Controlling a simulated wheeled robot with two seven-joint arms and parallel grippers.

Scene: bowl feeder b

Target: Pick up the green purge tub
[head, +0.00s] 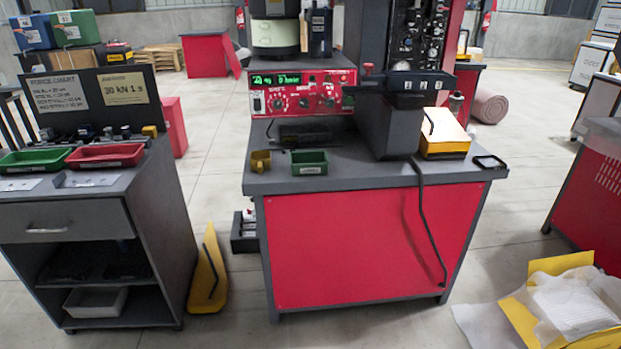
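A small green rectangular tub (309,169) with a pale label on its front sits on the dark top of the red-fronted bench (365,250), near the front left edge. I take it for the green purge tub, but its label is too small to read. A shallow green tray (36,167) lies on the cabinet at the left. Neither of my grippers is in the head view.
A yellow cup-like part (260,161) stands just left of the tub. A red control panel (302,93) rises behind, with a dark column (390,125) to the right. A black cable (424,215) hangs over the front. Yellow packaging (560,300) lies on the right floor.

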